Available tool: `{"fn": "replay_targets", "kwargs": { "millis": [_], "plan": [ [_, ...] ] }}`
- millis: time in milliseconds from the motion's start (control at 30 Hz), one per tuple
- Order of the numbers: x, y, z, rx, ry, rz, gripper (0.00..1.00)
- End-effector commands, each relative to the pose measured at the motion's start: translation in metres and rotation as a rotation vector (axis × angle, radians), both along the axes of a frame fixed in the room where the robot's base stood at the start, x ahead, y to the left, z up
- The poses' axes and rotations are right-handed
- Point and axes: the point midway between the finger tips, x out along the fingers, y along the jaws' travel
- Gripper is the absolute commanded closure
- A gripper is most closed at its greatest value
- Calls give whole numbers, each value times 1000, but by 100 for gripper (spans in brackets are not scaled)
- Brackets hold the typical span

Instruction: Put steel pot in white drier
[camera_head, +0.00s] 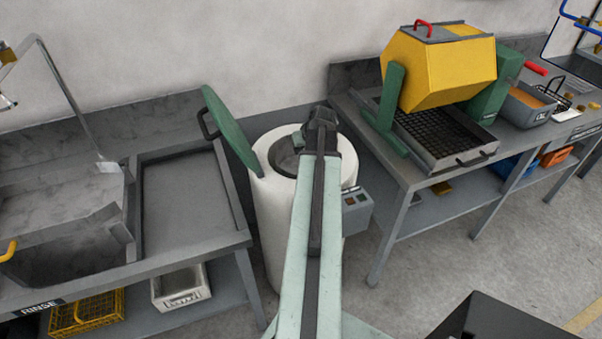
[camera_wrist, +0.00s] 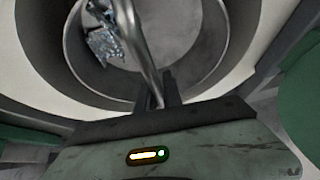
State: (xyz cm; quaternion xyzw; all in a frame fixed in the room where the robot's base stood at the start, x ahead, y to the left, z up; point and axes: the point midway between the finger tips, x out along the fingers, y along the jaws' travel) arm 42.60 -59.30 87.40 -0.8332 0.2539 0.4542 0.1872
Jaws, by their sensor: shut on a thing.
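The white drier (camera_head: 271,215) is an upright drum with its round top open and its green lid (camera_head: 232,135) raised at the left. My gripper (camera_wrist: 158,100) is shut on the curved metal handle (camera_wrist: 138,50) of the steel pot (camera_wrist: 80,65). The pot is open at the top, and shiny crumpled metal bits (camera_wrist: 105,45) lie inside. The drier's white rim shows around the pot in the wrist view, so the pot is over or within the opening. I cannot tell how deep it sits. In the head view my arm hides part of the opening.
A steel sink bench (camera_head: 187,195) stands left of the drier. At the right, a bench holds a yellow drum (camera_head: 440,70) over a mesh tray (camera_head: 445,135). A grey control box (camera_head: 357,210) juts from the drier's right side.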

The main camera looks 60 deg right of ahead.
Motion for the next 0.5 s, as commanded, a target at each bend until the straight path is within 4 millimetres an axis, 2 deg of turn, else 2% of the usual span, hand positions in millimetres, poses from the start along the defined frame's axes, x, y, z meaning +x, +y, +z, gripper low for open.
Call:
{"fn": "replay_targets", "kwargs": {
  "millis": [33, 267, 500],
  "plan": [
    [0, 0, -19, -1, -1, 0, 100],
    [1, 0, -23, -1, -1, 0, 100],
    [1, 0, -59, 0, -1, 1, 100]
  ]
}}
